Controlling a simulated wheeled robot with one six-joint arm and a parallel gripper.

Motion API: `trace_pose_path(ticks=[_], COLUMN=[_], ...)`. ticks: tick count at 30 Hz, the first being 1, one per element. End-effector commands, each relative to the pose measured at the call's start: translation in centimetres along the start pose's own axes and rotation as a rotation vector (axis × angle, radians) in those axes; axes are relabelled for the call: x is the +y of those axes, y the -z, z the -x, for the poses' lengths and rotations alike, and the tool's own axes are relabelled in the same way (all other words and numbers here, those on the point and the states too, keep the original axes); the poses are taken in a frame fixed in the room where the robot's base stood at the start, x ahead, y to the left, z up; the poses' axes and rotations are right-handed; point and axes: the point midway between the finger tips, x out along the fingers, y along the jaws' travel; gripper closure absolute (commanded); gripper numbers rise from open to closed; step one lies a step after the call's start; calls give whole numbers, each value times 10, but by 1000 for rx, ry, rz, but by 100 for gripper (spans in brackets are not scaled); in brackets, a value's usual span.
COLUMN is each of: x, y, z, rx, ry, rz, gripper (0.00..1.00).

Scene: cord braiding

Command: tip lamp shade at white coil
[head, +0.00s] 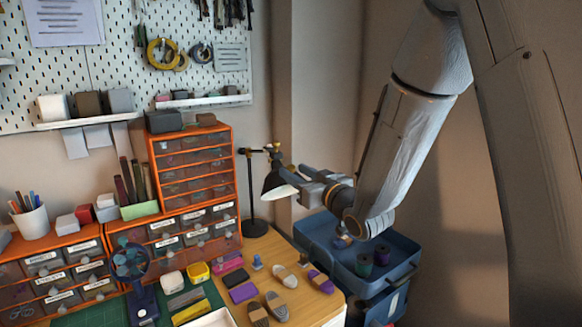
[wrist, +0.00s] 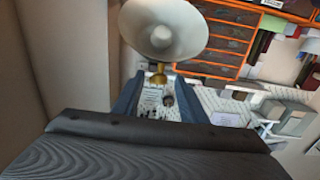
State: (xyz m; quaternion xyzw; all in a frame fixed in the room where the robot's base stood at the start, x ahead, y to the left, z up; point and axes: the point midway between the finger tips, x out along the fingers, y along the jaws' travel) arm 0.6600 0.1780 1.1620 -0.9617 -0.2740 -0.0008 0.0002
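The desk lamp has a dark cone shade (head: 272,180) with a pale inside, hung from a thin black stand (head: 252,190) by a brass neck. My gripper (head: 296,175) is at the shade's right side. In the wrist view the shade's white inside and round bulb (wrist: 162,36) face the camera, and the brass neck (wrist: 158,78) shows at the gap between my two fingers. The fingers (wrist: 156,88) stand apart, with space beside the neck; contact is not clear. A pale, tan-banded coil (head: 286,275) lies on the wooden table, below the shade; I cannot be sure it is the white coil.
Purple-and-white (head: 320,281) and grey-brown (head: 276,305) coils lie near it. An orange drawer cabinet (head: 193,165) stands behind left of the lamp, a blue fan (head: 131,262) at left. A blue bin (head: 340,255) with dark spools is below my arm.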

Motion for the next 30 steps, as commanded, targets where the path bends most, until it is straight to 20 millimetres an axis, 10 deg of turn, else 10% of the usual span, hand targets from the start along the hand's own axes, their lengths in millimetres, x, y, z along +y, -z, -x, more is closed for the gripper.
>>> trace_pose_path(ticks=[17,24,30], x=[0,0,0], y=[-1,-1,-1], z=[-31,-31,-31], rx=[-2,-2,-1], ry=[-1,-1,-1], rz=[0,0,0], gripper=[62,100,100])
